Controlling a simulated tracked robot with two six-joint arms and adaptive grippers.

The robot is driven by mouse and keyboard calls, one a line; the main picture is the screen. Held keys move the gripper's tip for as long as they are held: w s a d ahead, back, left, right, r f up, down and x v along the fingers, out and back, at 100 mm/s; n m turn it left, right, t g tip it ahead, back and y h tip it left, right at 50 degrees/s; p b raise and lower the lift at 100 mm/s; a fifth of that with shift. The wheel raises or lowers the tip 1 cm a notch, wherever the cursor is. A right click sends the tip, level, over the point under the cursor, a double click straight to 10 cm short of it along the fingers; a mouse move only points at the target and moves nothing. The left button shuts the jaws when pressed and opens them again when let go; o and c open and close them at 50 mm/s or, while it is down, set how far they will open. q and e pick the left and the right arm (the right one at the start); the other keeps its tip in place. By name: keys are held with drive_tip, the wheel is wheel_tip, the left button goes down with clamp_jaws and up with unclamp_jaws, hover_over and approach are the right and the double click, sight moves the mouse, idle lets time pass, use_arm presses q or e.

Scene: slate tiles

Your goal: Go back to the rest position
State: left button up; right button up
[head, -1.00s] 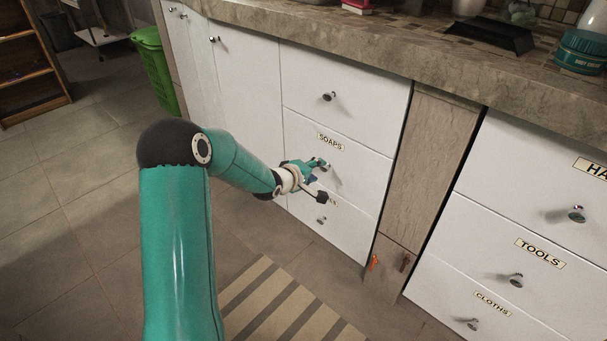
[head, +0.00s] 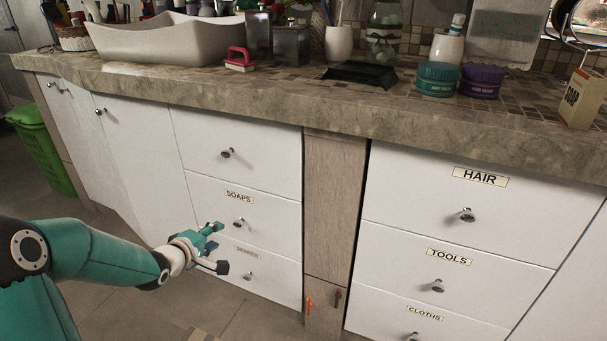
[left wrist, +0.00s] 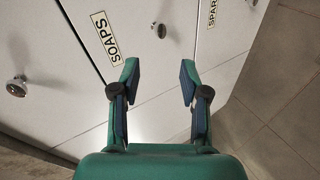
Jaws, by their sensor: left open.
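My left gripper (head: 215,247) is in front of the white drawers on the left of the head view, near the soaps drawer (head: 280,220) and the drawer below it. Its two fingers are spread apart with nothing between them, as the left wrist view (left wrist: 158,85) also shows. The soaps knob (head: 238,223) is just beyond the fingers, and they look apart from it. The soaps drawer and the one below it look shut. My right gripper is in neither view.
A stone counter (head: 250,100) runs above the drawers, with a sink (head: 170,40), jars (head: 437,78) and a soap box (head: 582,98) on it. The hair drawer (head: 500,215) and tools drawer (head: 480,285) are shut at right. A green bin (head: 45,150) stands at far left.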

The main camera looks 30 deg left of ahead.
use_arm(q)
drive_tip(key=w+d+f+m+g+h, duration=0.1)
drive_tip(key=d+f+g+h, duration=0.15)
drive_tip(key=d+f, duration=0.65)
drive_tip(key=w+d+f+m+g+h, duration=0.1)
drive_tip(key=d+f+m+h, duration=0.3)
drive_tip(key=d, duration=1)
drive_tip(key=s+d+f+g, duration=0.3)
drive_tip(key=s+d+f, duration=0.4)
drive_tip(key=d+f, duration=0.15)
drive_tip(key=s+d+f+m+g, duration=0.2)
drive_tip(key=s+f+m+g, duration=0.1)
drive_tip(key=s+m, duration=0.3)
drive_tip(key=s+d+f+m+g, duration=0.2)
drive_tip(key=s+d+f+m, duration=0.15)
drive_tip(key=s, duration=0.45)
wheel_tip(320, 180, up, 39)
drive_tip(key=m+p, duration=0.1)
drive_tip(key=p, duration=3.8)
drive_tip(key=shift+a, duration=0.4)
drive_tip(key=shift+s, duration=0.1)
